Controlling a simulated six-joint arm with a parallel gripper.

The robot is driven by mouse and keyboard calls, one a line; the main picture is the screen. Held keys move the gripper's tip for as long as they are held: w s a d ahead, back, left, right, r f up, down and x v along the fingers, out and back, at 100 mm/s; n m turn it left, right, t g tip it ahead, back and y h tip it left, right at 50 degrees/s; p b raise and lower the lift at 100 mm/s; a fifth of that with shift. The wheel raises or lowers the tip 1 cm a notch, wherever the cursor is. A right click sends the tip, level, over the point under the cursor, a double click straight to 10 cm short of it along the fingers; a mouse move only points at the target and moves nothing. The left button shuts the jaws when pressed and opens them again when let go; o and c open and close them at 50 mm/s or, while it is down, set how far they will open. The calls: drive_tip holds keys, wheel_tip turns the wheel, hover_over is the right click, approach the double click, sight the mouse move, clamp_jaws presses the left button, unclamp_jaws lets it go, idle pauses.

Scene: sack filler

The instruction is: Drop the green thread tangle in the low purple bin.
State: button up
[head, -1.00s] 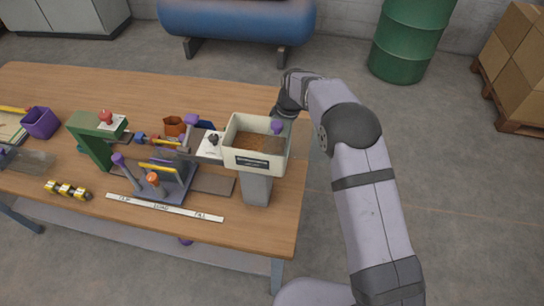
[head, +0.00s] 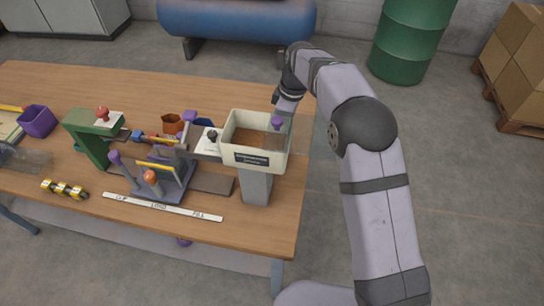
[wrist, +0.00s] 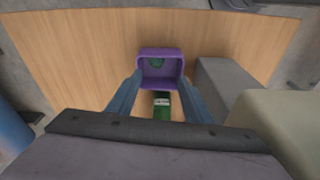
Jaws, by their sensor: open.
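The low purple bin (wrist: 143,69) stands on the table in the wrist view, seen from above between and beyond my fingertips. A small dark green clump, which looks like the green thread tangle (wrist: 157,62), lies inside it. My gripper (wrist: 162,80) is open above the bin, with nothing held between its two blue-grey fingers. In the head view my wrist reaches down behind the hopper, which hides the fingertips. I cannot make out this bin or the tangle there.
The cream hopper (head: 262,159) on a grey stand (head: 256,188) is close beside my gripper. A green block with a white label (wrist: 161,107) shows below the bin in the wrist view. Another purple container (head: 38,121) and a green press (head: 88,143) stand farther left.

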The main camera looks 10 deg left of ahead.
drive_tip(key=shift+d+r, duration=0.1)
drive_tip(key=shift+r, duration=0.75)
drive_tip(key=w+d+m+t+h+b, duration=0.2)
drive_tip(key=d+m+t+b, duration=0.3)
drive_tip(key=d+m, duration=1.05)
drive_tip(key=s+d+f+g+p, duration=0.1)
drive_tip(key=s+d, duration=0.1)
drive_tip(key=s, duration=0.8)
drive_tip(key=s+d+f+g+p, duration=0.1)
drive_tip(key=s+d+g+p, duration=0.1)
drive_tip(key=s, duration=0.8)
drive_tip(key=s+d+f+m+g+p, duration=0.1)
drive_tip(key=s+d, duration=0.3)
drive_tip(key=s, duration=0.6)
drive_tip(key=shift+s+d+g+p, duration=0.25)
drive_tip(key=shift+g+p, duration=0.15)
drive_tip(key=shift+g, duration=0.2)
drive_tip(key=shift+w, duration=0.1)
drive_tip(key=shift+c, duration=0.3)
